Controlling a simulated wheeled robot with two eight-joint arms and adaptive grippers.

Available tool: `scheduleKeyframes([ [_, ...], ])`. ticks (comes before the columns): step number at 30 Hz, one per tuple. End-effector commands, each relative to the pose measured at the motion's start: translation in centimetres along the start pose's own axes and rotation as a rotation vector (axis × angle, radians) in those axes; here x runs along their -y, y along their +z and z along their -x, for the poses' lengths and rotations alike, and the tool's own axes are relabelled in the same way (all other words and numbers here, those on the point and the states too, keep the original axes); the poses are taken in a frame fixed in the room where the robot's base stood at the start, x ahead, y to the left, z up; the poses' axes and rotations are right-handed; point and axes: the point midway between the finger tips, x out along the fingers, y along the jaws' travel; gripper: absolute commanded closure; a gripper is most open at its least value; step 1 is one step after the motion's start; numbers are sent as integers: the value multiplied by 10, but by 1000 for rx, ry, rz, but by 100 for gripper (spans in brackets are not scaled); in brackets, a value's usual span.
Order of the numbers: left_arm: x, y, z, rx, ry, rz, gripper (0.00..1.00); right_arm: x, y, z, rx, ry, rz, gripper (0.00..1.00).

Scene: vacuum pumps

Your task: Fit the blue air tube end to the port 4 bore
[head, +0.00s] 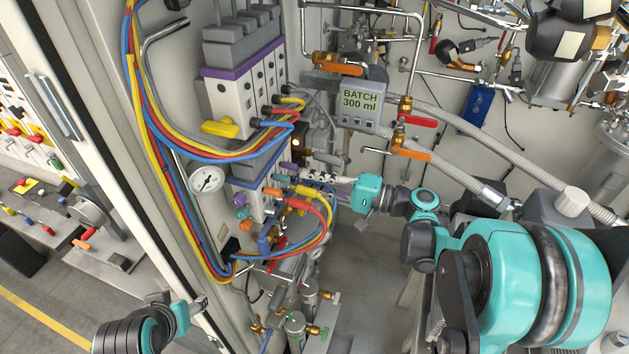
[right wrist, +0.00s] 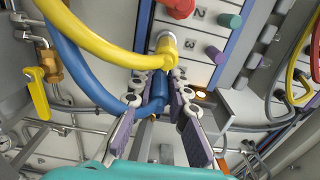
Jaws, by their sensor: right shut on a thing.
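My right gripper (right wrist: 160,90) is shut on a blue air tube end (right wrist: 157,85), in the right wrist view. The blue tube (right wrist: 72,45) loops in from the upper left, and the held piece lies between the pale jointed fingers. The panel has a yellow tube in a brass fitting (right wrist: 167,42) just above the fingertips, and labels 2 and 3 to its right. I cannot make out a label 4 or the port 4 bore. In the head view, my right gripper (head: 305,173) reaches left to the valve block (head: 262,190); its fingertips are small there.
Yellow, red and blue hoses (head: 160,150) hang left of the valve block, near a pressure gauge (head: 207,180). Purple (right wrist: 215,55) and green (right wrist: 232,20) plugs stick out near the fingers. A batch display box (head: 361,106) and metal pipes are behind.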

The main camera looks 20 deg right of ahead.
Motion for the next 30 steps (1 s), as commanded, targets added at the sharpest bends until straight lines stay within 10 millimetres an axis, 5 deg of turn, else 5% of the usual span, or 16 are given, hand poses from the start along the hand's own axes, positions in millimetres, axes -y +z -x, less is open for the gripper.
scheduleKeyframes([
  [12, 0, 0, 0, 0, 0, 0, 44, 0, 0, -2, -1, -1, 0, 100],
  [13, 0, 0, 0, 0, 0, 0, 44, 0, 0, -2, -2, -1, 0, 82],
  [16, 0, 0, 0, 0, 0, 0, 44, 0, 0, -2, -2, -1, 0, 60],
  [25, 0, 0, 0, 0, 0, 0, 44, 0, -1, 0, -2, 0, 0, 60],
  [30, 0, 0, 0, 0, 0, 0, 44, 0, -2, 18, -6, 0, 0, 60],
])
